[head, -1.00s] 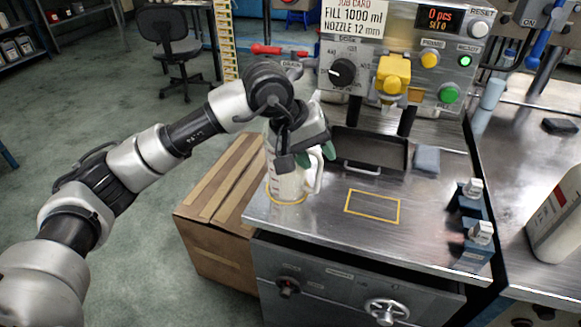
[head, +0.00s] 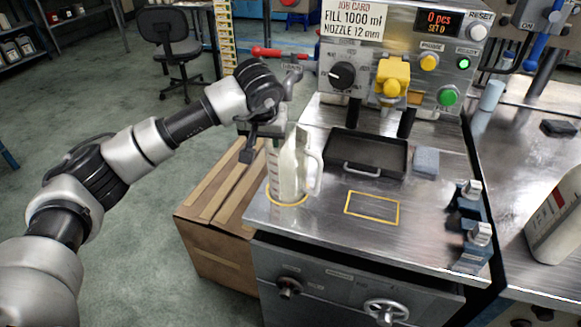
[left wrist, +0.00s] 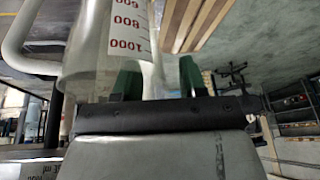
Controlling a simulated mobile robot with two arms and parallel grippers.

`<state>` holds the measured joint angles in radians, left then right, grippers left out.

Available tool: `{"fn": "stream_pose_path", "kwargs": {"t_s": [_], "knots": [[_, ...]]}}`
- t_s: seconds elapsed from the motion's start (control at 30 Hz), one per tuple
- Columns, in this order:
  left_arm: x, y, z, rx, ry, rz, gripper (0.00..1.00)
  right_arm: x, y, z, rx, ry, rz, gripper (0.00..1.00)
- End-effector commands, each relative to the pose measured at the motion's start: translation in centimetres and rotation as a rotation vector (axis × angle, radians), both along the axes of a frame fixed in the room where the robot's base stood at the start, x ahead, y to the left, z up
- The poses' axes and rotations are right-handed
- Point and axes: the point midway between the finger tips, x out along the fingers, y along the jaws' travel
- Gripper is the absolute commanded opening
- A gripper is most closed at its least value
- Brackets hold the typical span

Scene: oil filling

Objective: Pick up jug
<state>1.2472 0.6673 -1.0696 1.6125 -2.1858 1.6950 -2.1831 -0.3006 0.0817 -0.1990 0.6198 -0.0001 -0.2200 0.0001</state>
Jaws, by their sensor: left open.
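The jug (head: 288,172) is a clear, upright measuring jug with its handle on the right. It stands on the yellow ring at the left end of the steel bench. In the left wrist view the jug (left wrist: 105,45) fills the upper left, with red graduation marks showing. My left gripper (head: 262,140) is open at the jug's upper left side. In the left wrist view the two green fingertips (left wrist: 158,78) are apart, and the left one overlaps the jug's edge. I cannot tell whether it touches. My right gripper is not in view.
The filling machine (head: 400,50) with its yellow nozzle block (head: 393,75) stands behind. A dark tray (head: 365,150) lies right of the jug, and an outlined yellow rectangle (head: 372,207) in front is empty. A cardboard box (head: 215,210) stands on the floor left of the bench.

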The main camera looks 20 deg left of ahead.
Motion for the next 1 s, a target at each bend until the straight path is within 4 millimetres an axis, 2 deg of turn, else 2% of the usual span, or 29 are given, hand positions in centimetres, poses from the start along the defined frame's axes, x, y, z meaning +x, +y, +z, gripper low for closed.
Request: {"fn": "stream_pose_path", "kwargs": {"t_s": [0.13,0.4,0.47,0.7,1.0], "knots": [[0.7,0.2,-1.7,-0.001,0.002,0.0,0.42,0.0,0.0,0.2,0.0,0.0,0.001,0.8],[0.8,0.2,-2.1,0.0,-0.001,-0.001,0.42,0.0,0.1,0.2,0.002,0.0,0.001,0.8],[0.8,0.2,-2.1,0.0,-0.001,-0.001,0.36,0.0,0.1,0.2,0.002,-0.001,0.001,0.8],[0.8,0.2,-2.1,-0.001,0.0,0.0,0.0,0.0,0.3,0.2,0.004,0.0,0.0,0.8],[0.8,0.3,-2.1,-0.001,-0.001,0.0,0.0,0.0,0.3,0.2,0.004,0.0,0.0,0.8]]}}
